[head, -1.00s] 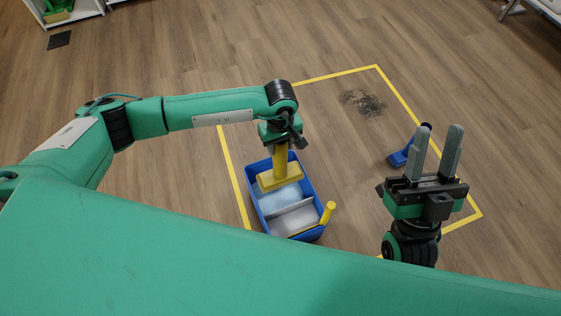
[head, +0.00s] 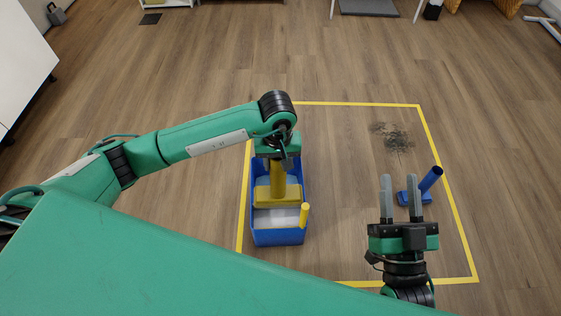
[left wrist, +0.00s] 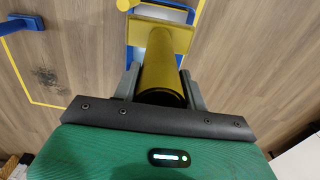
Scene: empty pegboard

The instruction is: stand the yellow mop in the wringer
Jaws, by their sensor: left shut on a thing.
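The yellow mop (head: 277,182) is upright in my left gripper (head: 279,157), which is shut on its handle. In the left wrist view the mop (left wrist: 160,62) shows between the two fingers of that gripper (left wrist: 162,88). The mop's flat yellow head is over the middle of the blue bucket (head: 278,237). I cannot tell whether it touches anything inside. The pale wringer part (head: 274,217) shows at the bucket's near end, partly hidden by the mop head, with a yellow lever (head: 304,214) at its right. My right gripper (head: 401,182) is open and empty, right of the bucket.
Yellow tape (head: 350,104) frames this area. The floor between bucket and debris is clear.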

